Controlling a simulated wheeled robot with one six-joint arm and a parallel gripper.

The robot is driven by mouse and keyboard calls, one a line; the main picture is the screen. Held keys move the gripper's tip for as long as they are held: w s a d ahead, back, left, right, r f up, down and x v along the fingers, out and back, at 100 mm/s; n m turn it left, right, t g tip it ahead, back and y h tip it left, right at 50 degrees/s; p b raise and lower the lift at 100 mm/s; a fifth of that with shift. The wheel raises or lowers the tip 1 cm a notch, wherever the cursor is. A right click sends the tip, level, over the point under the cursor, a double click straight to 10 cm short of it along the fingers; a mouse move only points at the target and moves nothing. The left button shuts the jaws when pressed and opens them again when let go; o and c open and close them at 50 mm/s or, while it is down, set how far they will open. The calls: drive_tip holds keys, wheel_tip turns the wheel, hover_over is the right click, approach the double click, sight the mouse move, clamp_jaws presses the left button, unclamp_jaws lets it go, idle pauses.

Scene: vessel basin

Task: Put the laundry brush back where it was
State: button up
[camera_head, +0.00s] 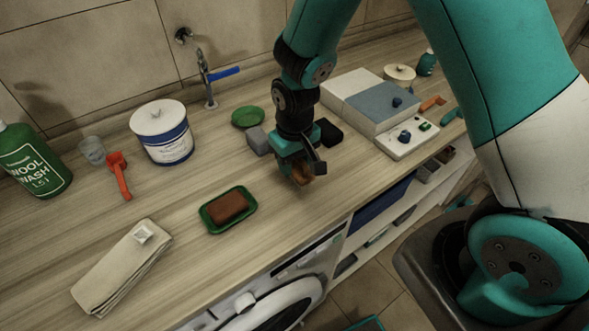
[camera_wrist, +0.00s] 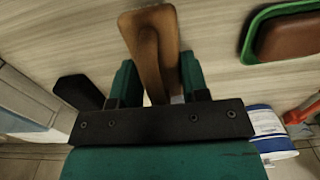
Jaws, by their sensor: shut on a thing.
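The laundry brush (camera_head: 302,179) looks like a brown wooden piece and is mostly hidden by my fingers in the head view. In the wrist view the brush (camera_wrist: 152,38) sticks out past the fingertips, its brown body rounded at the far end. My gripper (camera_head: 297,169) is shut on it, pointing down over the front part of the wooden counter. In the wrist view one green finger of my gripper (camera_wrist: 158,82) stands on each side of it. I cannot tell whether the brush touches the counter.
A green tray (camera_head: 205,222) with a brown block lies left of my gripper. A black block (camera_head: 330,132) and a grey block (camera_head: 257,140) stand close behind. A grey-white box (camera_head: 362,100) is at right. The counter (camera_head: 265,200) between tray and gripper is bare.

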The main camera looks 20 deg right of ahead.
sight(295, 173)
drive_tip(key=shift+f, duration=1.8)
drive_tip(key=shift+f, duration=0.1)
drive_tip(key=o, duration=1)
drive_tip(key=shift+c, duration=0.2)
wheel_tip(295, 173, up, 12)
drive_tip(key=shift+f+b, duration=0.1)
drive_tip(key=shift+b, duration=0.9)
drive_tip(key=s+a+r+n+y, duration=0.2)
drive_tip(key=s+r, duration=0.4)
drive_tip(key=s, duration=0.3)
drive_tip(key=s+a+r+n+y, duration=0.2)
drive_tip(key=s+r, duration=0.5)
drive_tip(key=s, duration=0.3)
drive_tip(key=shift+a+r+n, duration=0.2)
drive_tip(key=shift+r+n, duration=0.1)
drive_tip(key=shift+n, duration=0.1)
